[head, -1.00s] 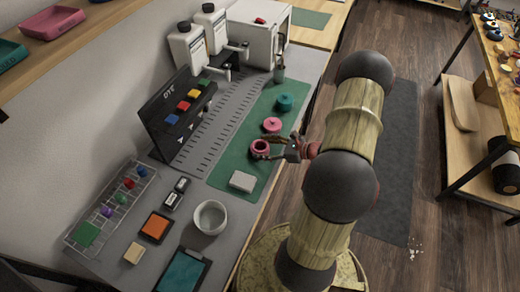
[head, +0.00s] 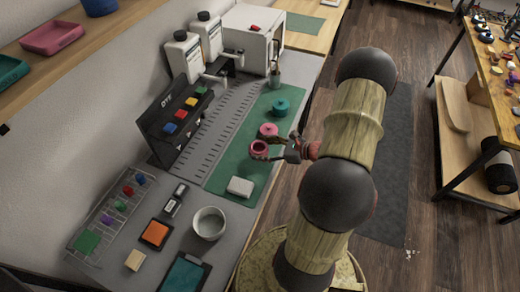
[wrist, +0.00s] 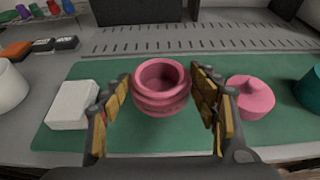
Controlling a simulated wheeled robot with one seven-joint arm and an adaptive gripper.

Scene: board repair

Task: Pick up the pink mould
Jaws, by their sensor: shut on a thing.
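The pink mould (head: 260,149) is a round, hollow, ribbed pot with an open top. It sits upright between the fingers of my gripper (head: 277,147) over the green mat (head: 227,176). In the wrist view the mould (wrist: 161,88) is between the two yellow-padded fingers of the gripper (wrist: 163,95), which are shut on it. I cannot clearly tell how far its base is above the mat. A pink knobbed lid-like piece (wrist: 250,97) stands apart on the mat, right of the gripper; the head view shows it (head: 268,130) just beyond the mould.
A white block (head: 240,186) lies on the mat, left of the gripper in the wrist view. A teal piece (head: 281,107) stands farther along the mat. A white bowl (head: 209,222), dye unit (head: 180,117) and bottles (head: 184,55) share the bench.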

